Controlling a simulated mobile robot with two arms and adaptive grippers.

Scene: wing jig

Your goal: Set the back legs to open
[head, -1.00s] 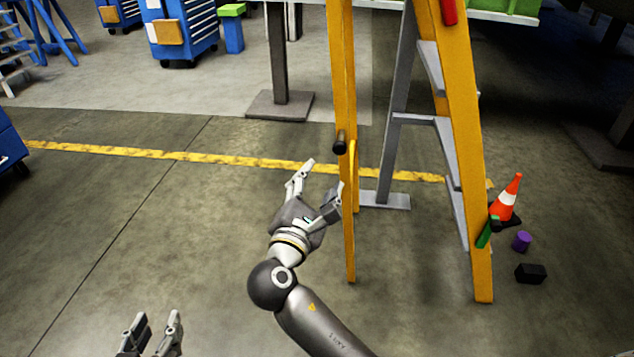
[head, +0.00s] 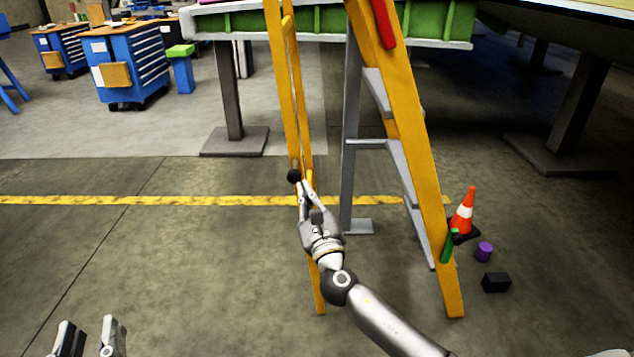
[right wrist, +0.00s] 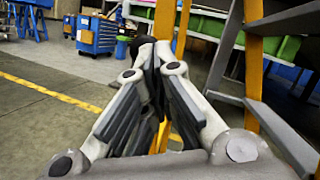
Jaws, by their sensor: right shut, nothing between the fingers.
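A yellow stepladder stands in the head view, with its front rail and grey steps (head: 405,140) on the right. The narrower yellow back legs (head: 287,90) are on the left, and a dark round knob (head: 294,176) sits on them. My right gripper (head: 304,187) is shut and empty, its fingertips beside the knob. In the right wrist view the closed fingertips (right wrist: 154,50) overlap the dark knob (right wrist: 141,44); I cannot tell whether they touch it. My left gripper (head: 90,332) is open and empty at the bottom left, well away from the ladder.
An orange cone (head: 464,212), a purple cylinder (head: 484,251) and a black block (head: 496,282) are on the floor right of the ladder. A green-sided platform (head: 240,24) stands behind. Blue tool cabinets (head: 128,62) are at back left. The left floor is clear.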

